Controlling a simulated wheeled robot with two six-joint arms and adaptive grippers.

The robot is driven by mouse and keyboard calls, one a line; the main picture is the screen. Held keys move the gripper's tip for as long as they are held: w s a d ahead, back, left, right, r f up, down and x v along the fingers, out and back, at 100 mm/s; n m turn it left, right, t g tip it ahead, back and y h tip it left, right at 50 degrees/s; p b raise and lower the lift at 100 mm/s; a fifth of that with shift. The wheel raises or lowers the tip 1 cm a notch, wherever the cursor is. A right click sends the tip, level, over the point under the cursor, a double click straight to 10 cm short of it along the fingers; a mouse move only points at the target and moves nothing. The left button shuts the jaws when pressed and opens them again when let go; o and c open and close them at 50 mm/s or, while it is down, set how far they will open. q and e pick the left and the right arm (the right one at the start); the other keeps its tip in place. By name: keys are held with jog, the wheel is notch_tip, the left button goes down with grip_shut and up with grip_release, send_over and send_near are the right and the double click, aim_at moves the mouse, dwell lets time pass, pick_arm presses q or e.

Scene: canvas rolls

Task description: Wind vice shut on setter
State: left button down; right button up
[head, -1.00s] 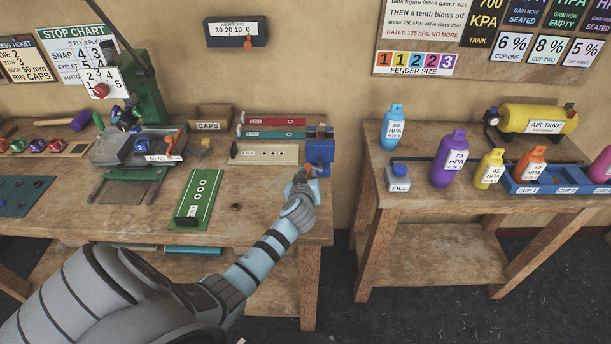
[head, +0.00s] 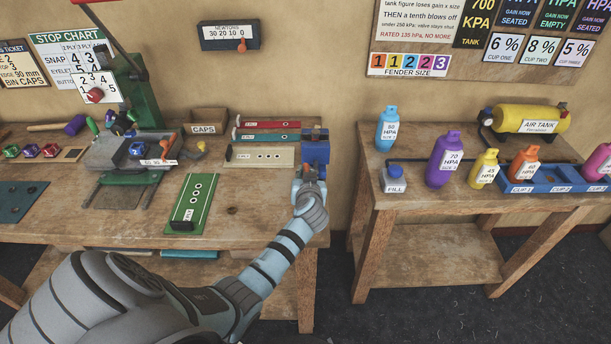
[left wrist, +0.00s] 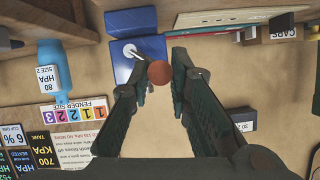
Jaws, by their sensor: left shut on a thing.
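The blue vice (head: 315,151) stands at the right end of the left bench, near its corner. In the left wrist view the vice (left wrist: 141,58) is just beyond my fingers, with a round orange-red knob (left wrist: 160,73) in front of it. My left gripper (head: 309,173) is at the front of the vice, shut on the knob, its fingers (left wrist: 157,80) on either side of it. I cannot clearly make out the setter; a small dark piece shows at the top of the vice, but I cannot tell what it is. My right gripper is not in view.
Red, teal and cream strips (head: 262,155) lie left of the vice. A green strip (head: 192,204) lies nearer the front. A gap separates this bench from the right table (head: 420,212), which holds bottles and a yellow air tank (head: 530,119). The bench front beside my arm is clear.

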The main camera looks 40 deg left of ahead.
pick_arm(q)
jog(key=c, duration=1.5)
grip_release()
jog(key=v, duration=1.2)
